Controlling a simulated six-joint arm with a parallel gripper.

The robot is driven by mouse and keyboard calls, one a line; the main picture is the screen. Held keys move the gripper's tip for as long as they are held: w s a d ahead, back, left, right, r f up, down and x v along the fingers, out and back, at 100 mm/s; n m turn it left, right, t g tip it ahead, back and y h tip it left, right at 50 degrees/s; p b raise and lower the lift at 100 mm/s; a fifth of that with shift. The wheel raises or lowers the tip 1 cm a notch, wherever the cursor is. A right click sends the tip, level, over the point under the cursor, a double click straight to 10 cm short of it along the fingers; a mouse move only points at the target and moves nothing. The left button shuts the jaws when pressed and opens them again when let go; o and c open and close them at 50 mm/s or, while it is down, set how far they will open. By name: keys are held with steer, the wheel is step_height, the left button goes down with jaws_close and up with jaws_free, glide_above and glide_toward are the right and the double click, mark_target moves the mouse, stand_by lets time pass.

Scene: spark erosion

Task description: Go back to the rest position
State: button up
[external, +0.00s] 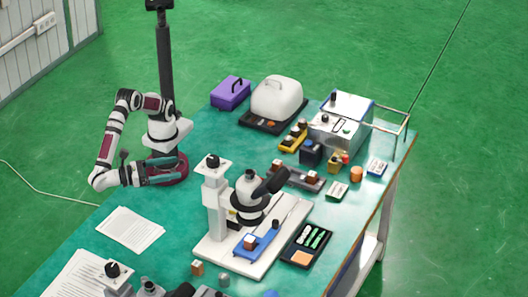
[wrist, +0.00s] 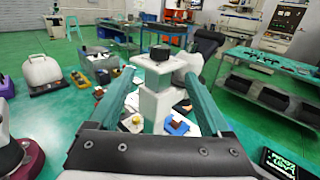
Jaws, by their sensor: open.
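My gripper (external: 170,173) is held low beside my arm's base, at the left end of the green table (external: 215,142). Its teal fingers point right, towards the microscope. In the wrist view my gripper (wrist: 157,78) has its two fingers spread wide with nothing held between them. The white microscope (external: 216,205) stands upright on its pale base plate, apart from the fingers. Its column (wrist: 155,105) shows between the fingers in the wrist view, farther off.
A blue fixture with a brown block (external: 256,243) sits on the microscope's plate. A black tray (external: 290,258) lies to its right. A white domed cover (external: 277,98), a purple box (external: 230,92) and a grey machine (external: 335,130) stand at the back. Paper sheets (external: 130,229) lie in front of my base.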

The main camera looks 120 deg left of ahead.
steer(key=shift+v, duration=1.15)
steer(key=a+n+g+h, duration=0.2)
steer(key=a+n+g, duration=1)
steer(key=a, duration=1.6)
steer(key=s+a+f+n+g+h, duration=0.1)
steer(key=s+a+f+n+h, duration=0.7)
steer(key=s, duration=0.4)
step_height(320, 180, down, 2)
steer(key=shift+a+f+n+h, duration=0.15)
steer(key=shift+n+h, duration=0.25)
steer(key=shift+n, duration=0.4)
